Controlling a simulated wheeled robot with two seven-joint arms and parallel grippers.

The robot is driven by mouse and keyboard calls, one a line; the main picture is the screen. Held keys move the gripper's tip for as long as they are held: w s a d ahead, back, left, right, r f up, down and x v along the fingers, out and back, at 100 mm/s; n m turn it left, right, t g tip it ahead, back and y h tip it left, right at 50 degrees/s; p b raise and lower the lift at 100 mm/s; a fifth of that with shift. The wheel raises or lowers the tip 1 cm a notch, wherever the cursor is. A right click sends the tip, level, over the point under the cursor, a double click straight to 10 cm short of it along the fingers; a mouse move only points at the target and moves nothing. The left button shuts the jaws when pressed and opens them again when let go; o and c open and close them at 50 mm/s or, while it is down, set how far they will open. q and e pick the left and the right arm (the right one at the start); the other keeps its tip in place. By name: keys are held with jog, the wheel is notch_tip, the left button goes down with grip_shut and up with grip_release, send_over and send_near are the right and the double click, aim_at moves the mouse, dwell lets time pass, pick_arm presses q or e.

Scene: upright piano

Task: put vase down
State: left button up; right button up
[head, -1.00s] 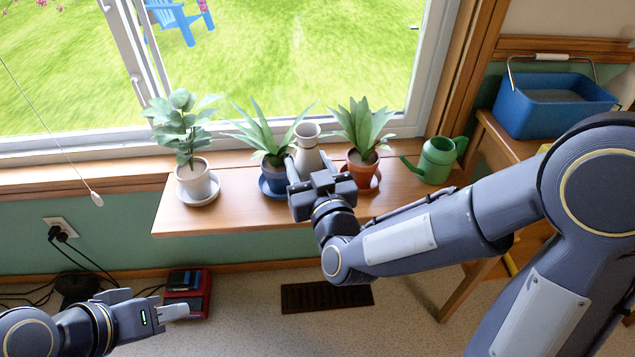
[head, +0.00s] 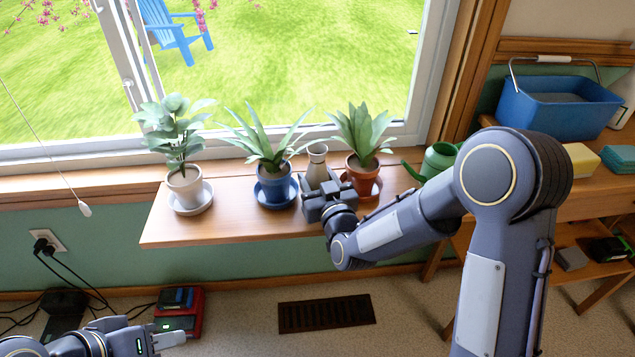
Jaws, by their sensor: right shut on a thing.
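The grey-beige vase (head: 317,166) stands upright at the window shelf (head: 232,214), between the blue pot and the terracotta pot. My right gripper (head: 324,187) is at the front of the vase, shut on it, and hides its lower part. I cannot tell whether the vase's base touches the shelf. My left gripper (head: 160,342) is low at the bottom left, away from the shelf, with nothing seen in it; its finger gap is not clear.
A plant in a white pot (head: 185,187), one in a blue pot (head: 274,188) and one in a terracotta pot (head: 362,178) stand on the shelf. A green watering can (head: 439,160) is partly behind my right arm. A blue bucket (head: 560,112) sits on the right table.

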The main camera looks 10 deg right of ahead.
jog(key=shift+f, duration=0.15)
jog(key=o, duration=1.2)
jog(key=shift+c, duration=0.2)
jog(key=shift+r, duration=0.3)
jog(key=v, duration=1.2)
jog(key=shift+p, duration=0.45)
